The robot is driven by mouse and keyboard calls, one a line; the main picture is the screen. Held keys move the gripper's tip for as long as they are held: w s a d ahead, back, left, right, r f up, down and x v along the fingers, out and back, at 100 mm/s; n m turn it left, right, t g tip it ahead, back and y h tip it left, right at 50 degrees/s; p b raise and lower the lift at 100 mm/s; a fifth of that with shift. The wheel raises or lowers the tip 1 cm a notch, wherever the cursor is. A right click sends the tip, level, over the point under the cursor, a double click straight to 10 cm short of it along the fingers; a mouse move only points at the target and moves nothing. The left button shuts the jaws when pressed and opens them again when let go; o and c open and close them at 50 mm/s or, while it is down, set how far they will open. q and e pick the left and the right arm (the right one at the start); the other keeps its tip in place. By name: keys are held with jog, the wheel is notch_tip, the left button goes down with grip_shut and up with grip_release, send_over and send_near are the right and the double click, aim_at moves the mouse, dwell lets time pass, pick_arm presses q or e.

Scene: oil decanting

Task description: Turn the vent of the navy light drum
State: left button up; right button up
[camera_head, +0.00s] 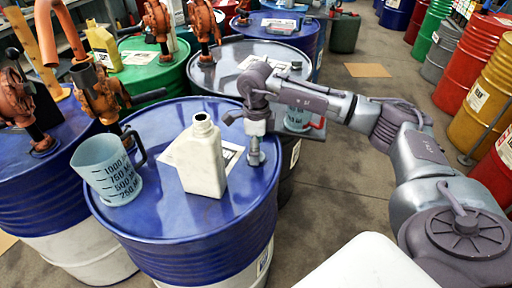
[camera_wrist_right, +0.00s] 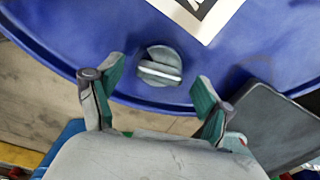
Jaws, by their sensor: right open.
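The navy light drum (camera_head: 160,240) stands in front, with a blue lid and upper wall and a pale lower part. Its vent (camera_wrist_right: 159,68) is a round grey knob with a light raised bar, near the lid's rim in the right wrist view. My right gripper (camera_head: 255,155) points down over the right side of the lid. In the right wrist view its two green-padded fingers (camera_wrist_right: 158,79) are open on either side of the vent, with visible gaps. Whether the fingertips are at the vent's height is unclear. The vent is mostly hidden by the gripper in the head view. My left gripper is out of view.
A pale bottle (camera_head: 198,160) and a measuring jug (camera_head: 107,170) stand on the lid, beside a paper label (camera_wrist_right: 195,15). A dark small shelf (camera_wrist_right: 265,125) with another jug (camera_head: 298,118) is close right of the gripper. Other drums with orange-brown pumps stand behind.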

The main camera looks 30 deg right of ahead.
notch_tip(320, 180, up, 12)
dwell(0.4)
jog(key=shift+f, duration=0.1)
dwell(0.4)
